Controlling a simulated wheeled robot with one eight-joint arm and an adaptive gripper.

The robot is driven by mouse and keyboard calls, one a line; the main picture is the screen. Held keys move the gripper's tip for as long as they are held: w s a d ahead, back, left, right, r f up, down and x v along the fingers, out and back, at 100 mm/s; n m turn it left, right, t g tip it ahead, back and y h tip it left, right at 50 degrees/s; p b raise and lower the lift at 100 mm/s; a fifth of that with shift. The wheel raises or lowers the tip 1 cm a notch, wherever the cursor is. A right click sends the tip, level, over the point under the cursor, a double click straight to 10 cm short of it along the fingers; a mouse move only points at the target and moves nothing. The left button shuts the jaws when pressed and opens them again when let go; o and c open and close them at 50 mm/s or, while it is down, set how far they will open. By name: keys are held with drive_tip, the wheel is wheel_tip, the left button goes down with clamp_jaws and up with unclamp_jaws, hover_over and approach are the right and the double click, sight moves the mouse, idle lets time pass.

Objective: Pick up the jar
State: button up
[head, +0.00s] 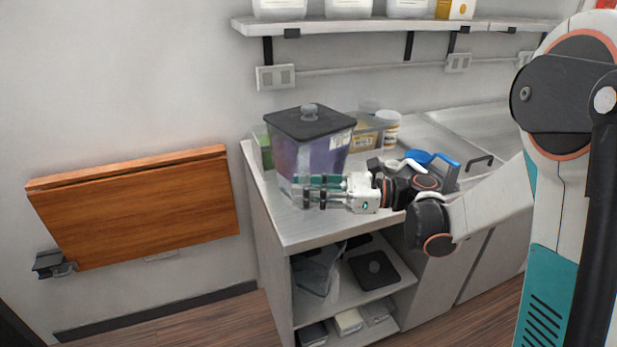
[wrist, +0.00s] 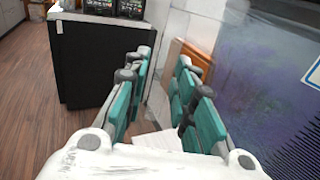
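The jar (head: 322,158) is a large clear container with purple contents and a dark knobbed lid, upright at the left end of the counter. My gripper (head: 308,190) is pointing left in front of the jar's lower part and covers some of it in the head view. In the wrist view the jar (wrist: 275,90) fills the right side, outside and to the right of the right finger. The teal-padded fingers of my gripper (wrist: 166,60) are spread with nothing between them. I cannot tell whether the gripper touches the jar.
The counter (head: 300,232) has a clear bin (head: 365,137), a white tub (head: 388,128) and a blue-topped item (head: 430,158) behind the arm. A shelf (head: 400,25) hangs above. A folded wooden panel (head: 140,205) is on the left wall. A black cabinet (wrist: 95,65) stands ahead in the wrist view.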

drive_tip(key=shift+a, duration=0.3)
clamp_jaws()
drive_tip(key=shift+r, duration=0.1)
wheel_tip(320, 180, up, 23)
drive_tip(key=p, duration=0.9)
drive_tip(key=shift+p, duration=0.35)
drive_tip(key=shift+w, duration=0.15)
